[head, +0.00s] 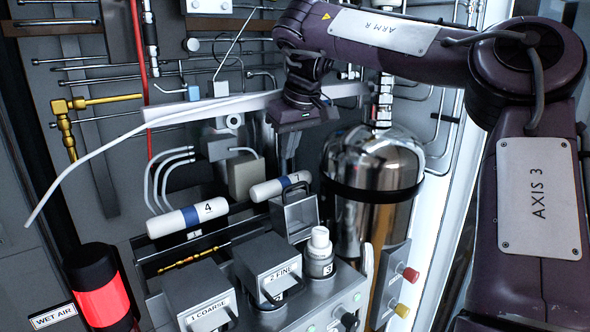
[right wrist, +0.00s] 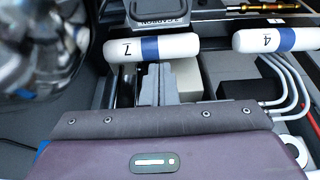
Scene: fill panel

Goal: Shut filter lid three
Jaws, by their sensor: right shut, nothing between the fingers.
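Filter lid three (head: 296,217), a grey metal box-like lid with a dark handle, stands raised behind its seat on the filter block. Its upper part and handle also show at the top of the right wrist view (right wrist: 158,14), with upside-down lettering that seems to read CARBON. A white-capped cartridge marked 3 (head: 319,256) stands uncovered in front of it. Lids 1 COARSE (head: 205,295) and 2 FINE (head: 272,262) are down. My right gripper (head: 288,168) is shut and empty, pointing down behind the raised lid; its fingers show in the wrist view (right wrist: 158,84). My left gripper is out of view.
White cylinders with blue bands, one marked 4 (head: 188,218) and one marked 7 (head: 280,187), lie behind the lids. A shiny steel tank (head: 372,185) stands close right of the gripper. White tubes and a grey panel with pipes are behind.

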